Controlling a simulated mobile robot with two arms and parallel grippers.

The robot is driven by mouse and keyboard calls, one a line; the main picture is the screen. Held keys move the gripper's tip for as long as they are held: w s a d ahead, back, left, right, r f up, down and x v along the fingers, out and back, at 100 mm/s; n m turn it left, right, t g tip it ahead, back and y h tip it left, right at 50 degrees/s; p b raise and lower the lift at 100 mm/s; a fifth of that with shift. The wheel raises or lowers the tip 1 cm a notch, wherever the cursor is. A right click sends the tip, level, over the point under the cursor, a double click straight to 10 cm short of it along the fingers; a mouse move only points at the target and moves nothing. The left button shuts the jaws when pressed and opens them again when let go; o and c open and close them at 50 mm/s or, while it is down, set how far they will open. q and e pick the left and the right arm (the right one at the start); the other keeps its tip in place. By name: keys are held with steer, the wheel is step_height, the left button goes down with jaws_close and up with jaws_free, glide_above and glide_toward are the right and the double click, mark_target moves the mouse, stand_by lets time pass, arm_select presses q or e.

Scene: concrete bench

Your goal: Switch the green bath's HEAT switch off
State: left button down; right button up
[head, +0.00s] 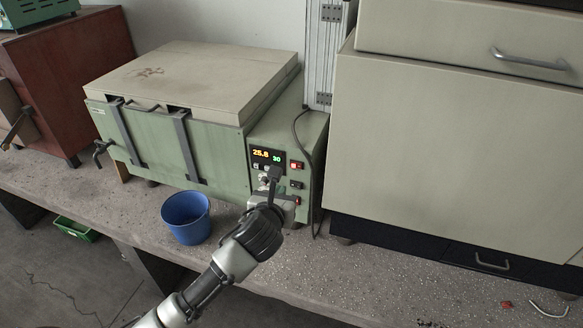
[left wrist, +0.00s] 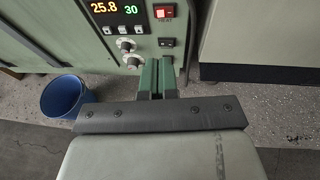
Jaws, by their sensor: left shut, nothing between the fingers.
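The green bath (head: 220,150) stands on the bench with its beige lid closed. Its control panel has a lit display (head: 266,156); the left wrist view reads 25.8 and 30 (left wrist: 117,9). The red HEAT switch (head: 296,166) is at the panel's right side; it also shows in the left wrist view (left wrist: 164,12) with its label below. I cannot tell its rocker position for sure. My left gripper (head: 273,174) is shut and empty in front of the panel, left of and slightly below the HEAT switch. In the left wrist view its fingertips (left wrist: 156,65) are below that switch.
A black switch (left wrist: 166,42) sits below HEAT, with knobs (left wrist: 126,45) to its left. A blue bucket (head: 186,217) stands at the bench front. A dark cable (head: 310,150) hangs down the bath's right side. A large beige cabinet (head: 440,140) stands to the right.

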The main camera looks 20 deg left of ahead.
mark_target(293, 165)
arm_select(q)
steer(key=x, duration=0.4)
steer(key=p+x, duration=0.1)
steer(key=x, duration=0.3)
steer(key=p+x, duration=0.1)
steer(key=x, duration=0.3)
steer(key=shift+w+r, duration=0.15)
steer(key=shift+r, duration=0.25)
steer(key=shift+w+a, duration=0.1)
steer(key=shift+w, duration=0.35)
